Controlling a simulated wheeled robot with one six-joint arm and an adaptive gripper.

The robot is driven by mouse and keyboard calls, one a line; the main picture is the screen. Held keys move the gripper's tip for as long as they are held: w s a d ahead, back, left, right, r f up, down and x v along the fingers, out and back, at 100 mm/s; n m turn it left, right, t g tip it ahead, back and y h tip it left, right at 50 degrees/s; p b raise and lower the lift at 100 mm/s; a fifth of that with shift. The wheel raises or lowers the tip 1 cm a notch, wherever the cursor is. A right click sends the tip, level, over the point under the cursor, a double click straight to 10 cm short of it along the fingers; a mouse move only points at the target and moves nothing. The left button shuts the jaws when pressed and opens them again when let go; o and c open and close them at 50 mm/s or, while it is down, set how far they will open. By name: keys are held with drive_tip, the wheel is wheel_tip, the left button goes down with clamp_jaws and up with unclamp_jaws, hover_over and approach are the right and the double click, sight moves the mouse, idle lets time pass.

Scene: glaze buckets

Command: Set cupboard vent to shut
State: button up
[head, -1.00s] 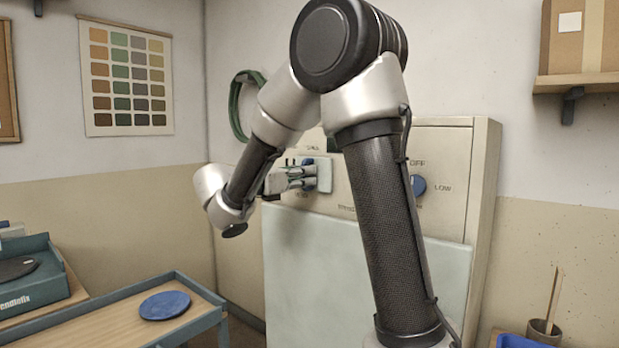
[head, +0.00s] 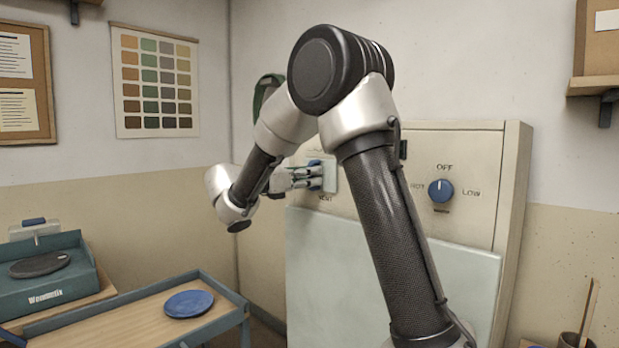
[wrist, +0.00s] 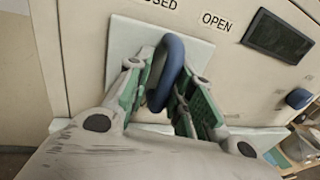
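The vent control is a blue handle (wrist: 172,58) standing out from a pale square plate (wrist: 120,40) on the cupboard front. In the wrist view the word OPEN is printed above right of it and a partly cut-off "OSED" above left. The handle's upper end leans slightly right, between the two words. My gripper (wrist: 160,84) has its green-padded fingers on either side of the handle. A gap shows on the left; whether the right finger touches cannot be told. In the head view my gripper (head: 305,179) is at the plate, hiding most of the blue handle (head: 315,164).
A blue dial (head: 440,190) marked OFF and LOW sits right on the cupboard (head: 480,225). A low trolley (head: 125,310) with a blue disc (head: 189,304) stands left. A wall shelf (head: 598,84) is at upper right. My arm crosses the cupboard front.

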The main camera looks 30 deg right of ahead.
drive_tip(key=s+a, duration=0.1)
drive_tip(key=a, duration=1.1)
drive_tip(key=shift+s, duration=0.4)
